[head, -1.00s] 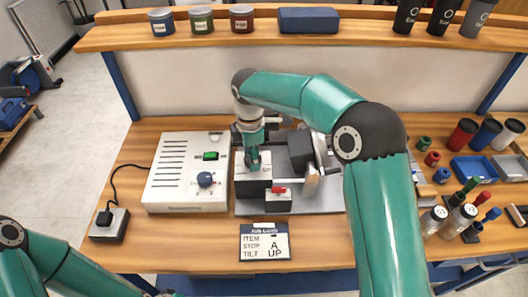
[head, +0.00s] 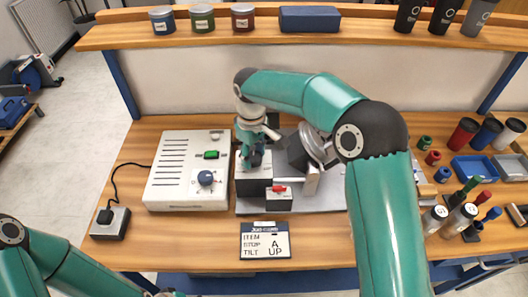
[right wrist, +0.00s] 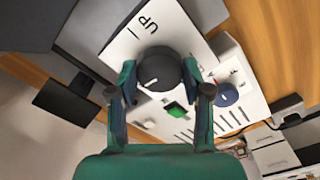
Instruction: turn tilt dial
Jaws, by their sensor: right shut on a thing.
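The tilt dial is a round dark knob (right wrist: 160,68) with a white pointer line, on a white panel (right wrist: 132,38) lettered "UP". In the right wrist view it sits between my right gripper's (right wrist: 158,92) two fingers, which are shut on it. In the head view my right gripper (head: 248,158) is over the left part of the marker's fixture and hides the dial. The fixture's dark block (head: 294,156) carries a metal chuck (head: 318,146), tipped up to the right.
A red switch (head: 279,189) is in front. A job card (head: 264,240) reads "TILT UP". Cups, trays and bottles crowd the right side.

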